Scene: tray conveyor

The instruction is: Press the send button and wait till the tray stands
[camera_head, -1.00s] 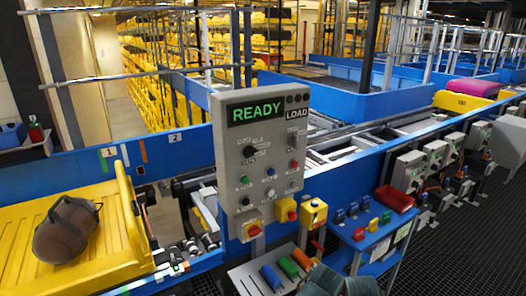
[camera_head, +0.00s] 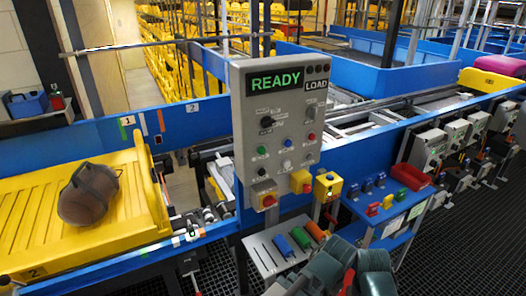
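The grey control panel (camera_head: 277,120) stands upright near the middle. Its screen (camera_head: 276,80) reads READY, with LOAD in a smaller box beside it. Small green (camera_head: 262,151), blue (camera_head: 288,143) and red (camera_head: 311,137) buttons and a white button (camera_head: 286,164) sit below black knobs (camera_head: 267,122). The button labels are too small to read, so I cannot tell which is send. The yellow tray (camera_head: 30,210) lies at the left on the conveyor, carrying a brown rounded item (camera_head: 84,203). Grey-green parts of my own arms show at the bottom; no gripper fingertips are visible.
A plate with blue, green and orange handles (camera_head: 283,246) juts out beneath. A blue shelf (camera_head: 395,226) stands right of it. A pink item (camera_head: 500,66) lies on a yellow tray (camera_head: 485,81) farther along.

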